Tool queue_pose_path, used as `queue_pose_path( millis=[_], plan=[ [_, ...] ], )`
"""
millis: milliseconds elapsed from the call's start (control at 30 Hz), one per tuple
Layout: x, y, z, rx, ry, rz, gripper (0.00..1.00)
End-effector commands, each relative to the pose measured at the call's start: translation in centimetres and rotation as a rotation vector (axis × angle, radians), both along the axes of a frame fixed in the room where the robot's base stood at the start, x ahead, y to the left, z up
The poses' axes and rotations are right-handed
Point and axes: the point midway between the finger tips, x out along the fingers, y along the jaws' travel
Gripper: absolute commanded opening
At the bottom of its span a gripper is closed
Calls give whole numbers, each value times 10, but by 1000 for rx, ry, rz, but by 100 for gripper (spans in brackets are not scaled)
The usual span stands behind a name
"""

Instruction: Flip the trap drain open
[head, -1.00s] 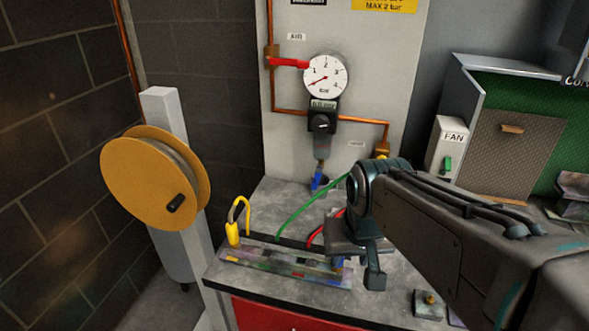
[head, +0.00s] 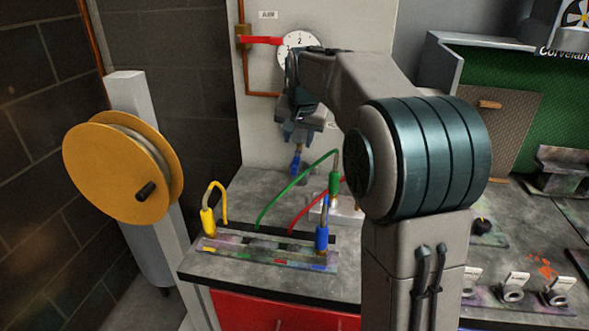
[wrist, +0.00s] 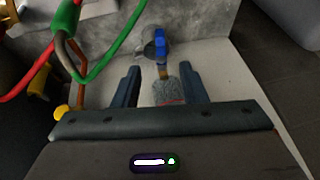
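The trap drain is a blue lever (head: 296,160) on a brass stem under the trap bowl, low on the grey wall panel. It also shows in the wrist view (wrist: 160,42), just beyond my fingertips, pointing away from my palm. My gripper (head: 300,138) is up at the trap in the head view and hides the bowl and regulator. In the wrist view my gripper (wrist: 158,69) has its fingers apart, with the grey trap bowl (wrist: 167,92) showing between them. I cannot tell whether the fingers touch the bowl. The lever is clear of the fingers.
The gauge (head: 297,45) is partly behind my gripper, with a red valve handle (head: 262,40) to its left. Green (head: 285,188) and red hoses arch over the bench beside the trap. A hose rack (head: 225,248) stands at the bench front. A yellow reel (head: 115,170) stands left.

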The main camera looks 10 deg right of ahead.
Motion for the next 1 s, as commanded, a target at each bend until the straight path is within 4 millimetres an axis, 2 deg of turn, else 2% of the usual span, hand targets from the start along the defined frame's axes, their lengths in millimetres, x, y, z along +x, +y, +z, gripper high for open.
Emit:
queue_pose_path(
  millis=[167, 400, 600, 800, 1000],
  plan=[
    [10, -1, -22, 0, 2, -1, 38],
    [30, -2, -70, 0, 4, -1, 38],
    [45, -2, -103, 1, 3, -1, 38],
    [53, -2, -120, 0, 1, 0, 38],
    [55, -2, -123, 0, -1, 0, 38]
  ],
)
